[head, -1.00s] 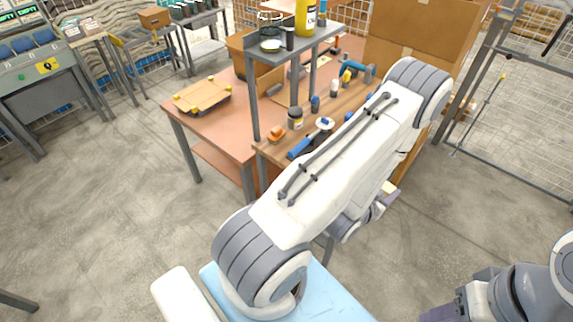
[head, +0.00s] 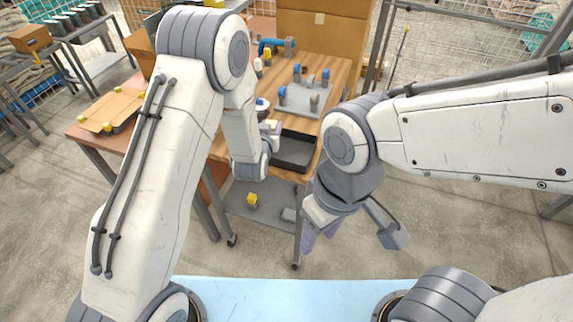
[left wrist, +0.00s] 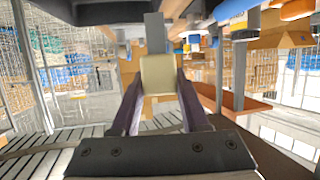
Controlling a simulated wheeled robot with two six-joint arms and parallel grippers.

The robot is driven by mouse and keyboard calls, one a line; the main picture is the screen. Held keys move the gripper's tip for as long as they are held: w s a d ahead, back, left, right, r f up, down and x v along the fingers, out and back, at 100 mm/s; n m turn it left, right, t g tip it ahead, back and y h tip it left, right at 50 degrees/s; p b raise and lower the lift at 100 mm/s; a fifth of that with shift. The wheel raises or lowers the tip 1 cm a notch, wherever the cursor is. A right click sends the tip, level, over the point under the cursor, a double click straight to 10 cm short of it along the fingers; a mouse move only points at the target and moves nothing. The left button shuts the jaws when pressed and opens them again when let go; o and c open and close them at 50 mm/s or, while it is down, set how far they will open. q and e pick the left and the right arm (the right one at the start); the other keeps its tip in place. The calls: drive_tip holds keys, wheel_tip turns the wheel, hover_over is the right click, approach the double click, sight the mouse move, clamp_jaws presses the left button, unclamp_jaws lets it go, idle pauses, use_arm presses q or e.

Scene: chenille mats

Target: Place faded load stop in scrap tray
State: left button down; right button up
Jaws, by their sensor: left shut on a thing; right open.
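My left gripper (left wrist: 160,95) is shut on a faded cream load stop (left wrist: 158,76) with a grey stem, seen between its purple fingers in the left wrist view. In the head view the left arm reaches over the workbench (head: 335,68), and its gripper is largely hidden behind the arm; a small pale part of the held stop (head: 272,124) shows beside the wrist. A shallow black tray (head: 312,158), probably the scrap tray, lies just right of this wrist at the bench's front edge. My right gripper (head: 350,238) is open and empty, in front of the bench.
A grey plate (head: 300,97) with several blue-topped stops and a tan one stands behind the tray. A blue-handled tool (head: 275,44) lies farther back. A yellow-topped piece (head: 252,200) sits on the lower shelf. A tan board (head: 112,103) lies on the left table.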

use_arm(q)
drive_tip(key=w+d+r+m+h+b, duration=0.1)
drive_tip(key=d+r+b, duration=0.1)
drive_tip(key=d, duration=0.7)
drive_tip(key=w+d+r+m+h+b, duration=0.1)
drive_tip(key=d+r+h+b, duration=0.15)
drive_tip(key=d, duration=0.65)
drive_tip(key=shift+y, duration=0.45)
drive_tip(key=a+f+p, duration=0.1)
drive_tip(key=a+f, duration=0.2)
drive_tip(key=a, duration=0.1)
drive_tip(key=a+f, duration=0.3)
drive_tip(key=a, duration=0.1)
drive_tip(key=a+f+p, duration=0.1)
drive_tip(key=a+f, duration=0.2)
drive_tip(key=f, duration=0.1)
drive_tip(key=shift+s+a+f+p, duration=0.1)
drive_tip(key=shift+a+p, duration=0.25)
drive_tip(key=shift+a, duration=0.05)
drive_tip(key=shift+f, duration=0.1)
use_arm(e)
wheel_tip(320, 180, down, 4)
drive_tip(key=shift+r, duration=0.1)
use_arm(q)
drive_tip(key=shift+f, duration=0.2)
drive_tip(key=shift+c, duration=2)
unclamp_jaws()
